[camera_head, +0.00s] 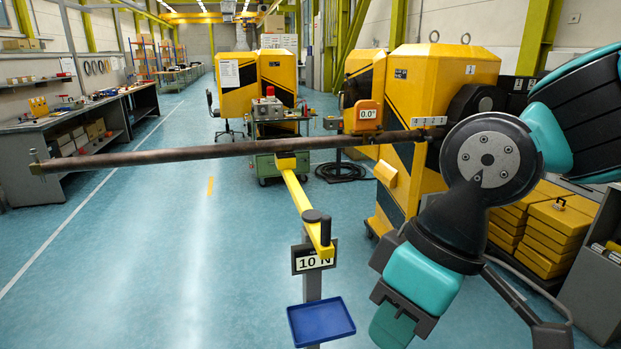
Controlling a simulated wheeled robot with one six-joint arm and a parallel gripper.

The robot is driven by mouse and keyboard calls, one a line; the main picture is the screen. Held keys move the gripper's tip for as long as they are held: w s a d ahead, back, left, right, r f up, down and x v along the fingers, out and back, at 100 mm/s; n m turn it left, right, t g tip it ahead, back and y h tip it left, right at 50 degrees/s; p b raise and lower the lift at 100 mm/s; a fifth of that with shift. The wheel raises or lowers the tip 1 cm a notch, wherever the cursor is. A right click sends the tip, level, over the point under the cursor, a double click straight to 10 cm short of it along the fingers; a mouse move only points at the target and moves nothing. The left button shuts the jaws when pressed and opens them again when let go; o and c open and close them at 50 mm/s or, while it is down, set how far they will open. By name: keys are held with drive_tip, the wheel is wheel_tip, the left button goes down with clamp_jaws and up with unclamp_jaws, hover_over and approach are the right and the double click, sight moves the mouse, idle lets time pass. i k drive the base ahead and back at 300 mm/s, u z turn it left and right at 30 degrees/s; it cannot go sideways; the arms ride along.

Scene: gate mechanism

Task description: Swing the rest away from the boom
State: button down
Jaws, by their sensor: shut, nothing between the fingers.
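The boom (200,154) is a long brown rod. It runs nearly level from the yellow machine on the right to a small brass-coloured end piece at the left. The rest (296,194) is a yellow bar on a grey post. Its far end lies just under the boom near mid-length; I cannot tell whether they touch. Its near end has a dark round cap and an upright dark handle (326,230). My arm fills the right side, with its teal and grey links right of the rest and apart from it.
A "10 N" sign (313,257) and a blue tray (321,321) are on the rest's post. A yellow box reading 0.0° (367,115) sits above the boom. Yellow cases (548,235) are stacked at right. The floor left of the post is clear.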

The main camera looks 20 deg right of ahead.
sight(318, 226)
drive_tip(key=k, duration=0.25)
drive_tip(key=z, duration=0.75)
drive_tip(key=i, duration=2.2)
drive_tip(key=u, duration=0.25)
